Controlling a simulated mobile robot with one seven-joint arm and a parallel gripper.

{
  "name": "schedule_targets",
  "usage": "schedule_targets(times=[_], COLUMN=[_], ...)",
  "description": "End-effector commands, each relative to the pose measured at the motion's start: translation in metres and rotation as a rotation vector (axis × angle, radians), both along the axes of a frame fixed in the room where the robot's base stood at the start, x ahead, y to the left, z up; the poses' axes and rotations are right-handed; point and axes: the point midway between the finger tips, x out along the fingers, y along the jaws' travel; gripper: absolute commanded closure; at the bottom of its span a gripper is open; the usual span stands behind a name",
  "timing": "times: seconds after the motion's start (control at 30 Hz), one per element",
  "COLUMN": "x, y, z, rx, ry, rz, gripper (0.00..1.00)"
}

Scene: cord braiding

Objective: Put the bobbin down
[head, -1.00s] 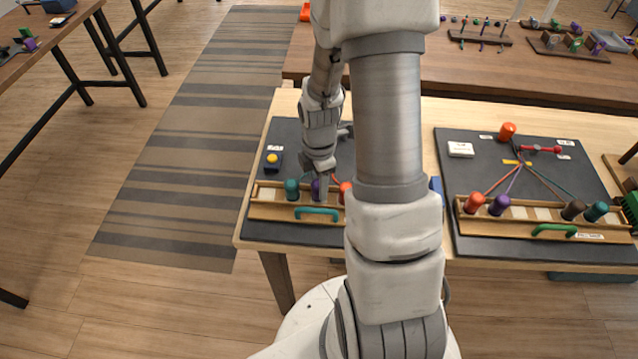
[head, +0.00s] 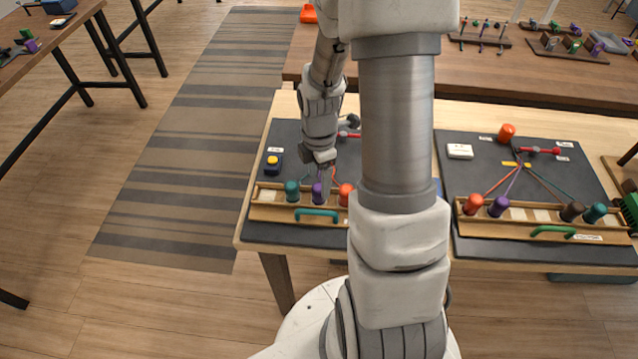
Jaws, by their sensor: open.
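In the head view a purple bobbin (head: 317,194) stands in the left wooden rack (head: 270,212), between a teal bobbin (head: 291,190) and an orange-red bobbin (head: 345,193). A purple cord runs up from the purple bobbin towards my gripper's side of the mat. My gripper (head: 319,165) is above and behind the purple bobbin, apart from it, and open. Its fingertips are small and partly hard to make out. My arm hides the right part of this rack.
A yellow button on a dark box (head: 273,164) sits left on the mat (head: 283,135). A second board on the right holds a rack (head: 520,228) with several bobbins, a white box (head: 459,151) and an orange knob (head: 506,131). Open floor lies to the left.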

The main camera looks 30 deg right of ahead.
Motion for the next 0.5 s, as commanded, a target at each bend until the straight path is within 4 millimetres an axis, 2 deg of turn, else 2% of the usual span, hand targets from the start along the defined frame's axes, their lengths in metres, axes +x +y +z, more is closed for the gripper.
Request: schedule_targets(times=[0.03,0.2,0.4,0.5], x=[0.002,0.001,0.001,0.000], y=[-0.001,-0.001,0.000,0.000], z=[0.015,0.051,0.079,0.086], rx=[-0.002,-0.002,-0.001,0.000], ry=[-0.007,-0.006,-0.003,-0.002], rz=[-0.002,-0.002,-0.001,0.000], gripper=[0.27,0.27,0.27,0.27])
